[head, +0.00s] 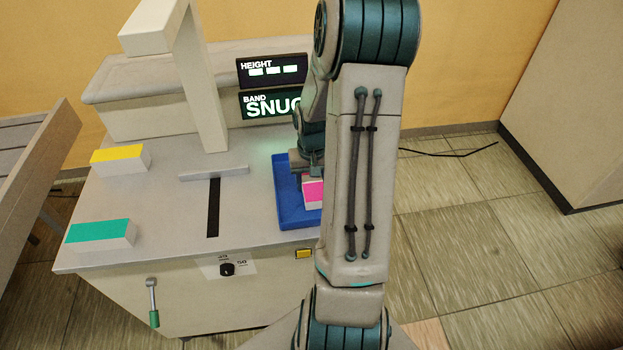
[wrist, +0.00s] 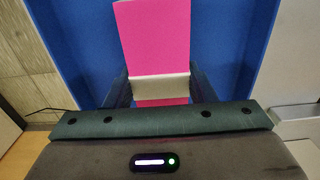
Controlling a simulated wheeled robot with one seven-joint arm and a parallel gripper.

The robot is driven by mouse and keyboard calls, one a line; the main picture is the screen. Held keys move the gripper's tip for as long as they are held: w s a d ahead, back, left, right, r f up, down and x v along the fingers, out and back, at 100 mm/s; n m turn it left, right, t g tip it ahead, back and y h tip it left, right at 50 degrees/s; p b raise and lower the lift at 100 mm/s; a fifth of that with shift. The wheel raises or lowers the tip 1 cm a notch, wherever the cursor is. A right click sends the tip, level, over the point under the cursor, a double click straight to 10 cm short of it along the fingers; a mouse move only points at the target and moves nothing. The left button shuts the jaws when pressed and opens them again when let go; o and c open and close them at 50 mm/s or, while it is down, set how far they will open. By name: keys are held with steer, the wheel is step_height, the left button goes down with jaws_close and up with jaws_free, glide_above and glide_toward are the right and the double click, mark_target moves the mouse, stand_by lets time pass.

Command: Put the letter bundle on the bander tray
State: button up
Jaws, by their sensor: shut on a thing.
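A letter bundle with a pink top and white side (head: 313,193) is at the blue tray (head: 287,205) on the right of the machine top; my arm hides part of both. In the wrist view the pink bundle (wrist: 153,40) has a pale band across it, with the blue tray (wrist: 225,45) behind it. My gripper (head: 312,172) is over the tray and shut on the pink bundle. Its fingers are on either side of the bundle in the wrist view (wrist: 160,90). I cannot tell whether the bundle touches the tray floor.
A yellow-topped bundle (head: 120,158) and a teal-topped bundle (head: 100,234) lie on the machine's left side. A pale arch (head: 200,85) stands over a black slot (head: 213,205). Lit HEIGHT (head: 272,68) and BAND (head: 270,104) displays are behind the tray. A crank (head: 153,300) is on the front.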

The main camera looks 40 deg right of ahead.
mark_target(312, 180)
steer(key=o, duration=0.7)
steer(key=shift+f, duration=0.15)
steer(key=o, duration=0.4)
steer(key=shift+r, duration=0.2)
step_height(312, 180, up, 12)
steer(key=s+a+r+n+t, duration=0.1)
steer(key=s+a+r, duration=0.1)
steer(key=s+a, duration=0.2)
steer(key=s+a+r+n+t, duration=0.1)
steer(key=s+a+r+n, duration=0.1)
steer(key=a, duration=0.7)
steer(key=s+a+r+n+t, duration=0.1)
steer(key=s+a+r+n, duration=0.1)
steer(key=s+a, duration=0.5)
steer(key=shift+a+r, duration=0.15)
steer(key=shift+r, duration=0.75)
